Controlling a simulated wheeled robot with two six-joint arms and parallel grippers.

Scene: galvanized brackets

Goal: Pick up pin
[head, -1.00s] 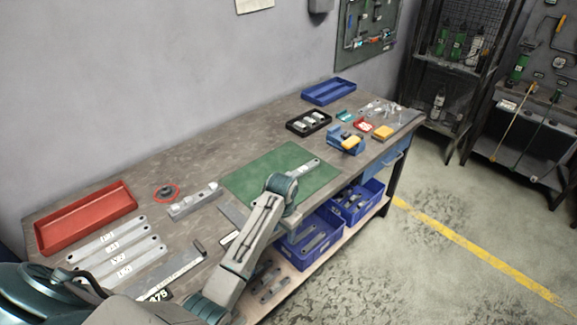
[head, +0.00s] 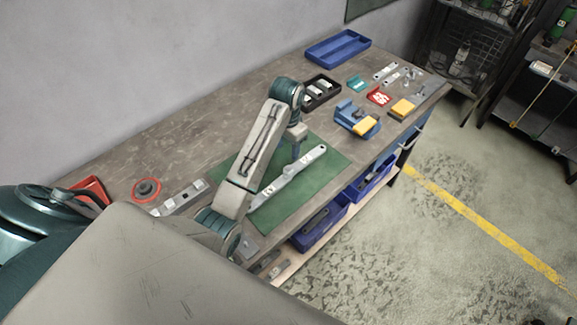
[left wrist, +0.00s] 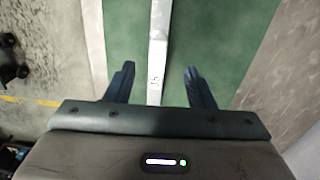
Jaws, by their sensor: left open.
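I cannot single out the pin for sure; small metal parts (head: 411,77), some upright, stand at the bench's far right end, too small to tell apart. A long galvanized bracket (head: 287,181) lies on the green mat (head: 325,168). My left gripper (head: 296,154) is above the mat, beside the bracket in the head view. In the left wrist view the left gripper (left wrist: 159,68) is open, with the bracket (left wrist: 158,50) running between its fingers in the picture and nothing visibly held. My right gripper is not in view.
Beyond the mat are a black tray (head: 334,89), blue tray (head: 367,49), blue fixture (head: 345,112) with a yellow part, red piece (head: 378,97) and yellow block (head: 402,108). A red-ringed disc (head: 147,190) lies left. Blue bins sit below. The bench's back-left surface is clear.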

